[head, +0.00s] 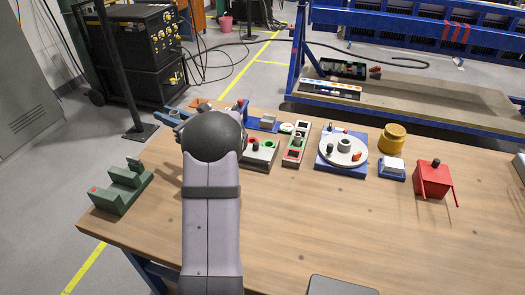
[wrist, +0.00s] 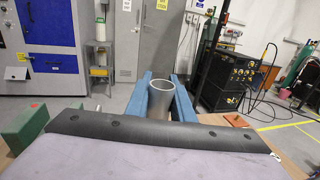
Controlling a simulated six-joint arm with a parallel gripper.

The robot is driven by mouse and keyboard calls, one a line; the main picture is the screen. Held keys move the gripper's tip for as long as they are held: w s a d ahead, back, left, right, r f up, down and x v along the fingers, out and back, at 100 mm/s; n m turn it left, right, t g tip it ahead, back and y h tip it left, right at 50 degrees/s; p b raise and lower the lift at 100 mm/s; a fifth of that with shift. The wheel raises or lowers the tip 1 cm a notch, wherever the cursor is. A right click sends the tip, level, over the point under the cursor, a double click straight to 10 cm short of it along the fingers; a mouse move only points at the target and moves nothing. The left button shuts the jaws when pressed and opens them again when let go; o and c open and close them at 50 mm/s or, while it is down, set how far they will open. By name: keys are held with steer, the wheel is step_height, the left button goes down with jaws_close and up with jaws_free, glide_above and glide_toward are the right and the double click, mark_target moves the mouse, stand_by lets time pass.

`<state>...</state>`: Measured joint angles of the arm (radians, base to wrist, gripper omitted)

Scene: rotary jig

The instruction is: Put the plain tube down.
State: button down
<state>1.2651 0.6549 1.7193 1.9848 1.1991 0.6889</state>
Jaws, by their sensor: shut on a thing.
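In the wrist view, the plain tube (wrist: 161,101) is a bare grey metal cylinder with an open round top. It stands roughly upright in that picture, between the two blue fingers of my gripper (wrist: 162,84), which are shut on it. Its lower end is hidden behind the dark edge of my wrist. In the head view, part of a blue finger (head: 172,117) shows at the table's far left edge, but my arm hides the tube. I cannot tell whether the tube touches the table.
A green notched block (head: 122,188) stands at the table's left edge. Right of my arm are a grey fixture (head: 260,157), a white disc (head: 351,158) on a blue base, a yellow cylinder (head: 392,140) and a red box (head: 432,180). The wooden table's front (head: 400,240) is mostly clear.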

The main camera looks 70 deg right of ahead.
steer(key=s+d+r+m+g+h+b, duration=0.2)
steer(key=s+d, duration=0.6)
steer(key=s, duration=0.5)
steer(key=s+d+r+m+g+h+b, duration=0.2)
steer(key=s+d, duration=0.6)
steer(key=s, duration=0.4)
step_height(320, 180, up, 3)
steer(key=m+h+b, duration=0.1)
steer(key=m+h, duration=0.1)
steer(key=h, duration=0.2)
steer(key=shift+s+r+g, duration=0.15)
steer(key=shift+s+g, duration=0.15)
steer(key=shift+s, duration=0.05)
step_height(320, 180, down, 18)
steer(key=shift+r, duration=0.15)
steer(key=shift+f, duration=0.25)
steer(key=c, duration=1.5)
jaws_free()
steer(key=shift+c, duration=0.2)
steer(key=shift+r+p, duration=0.15)
steer(key=shift+p, duration=0.15)
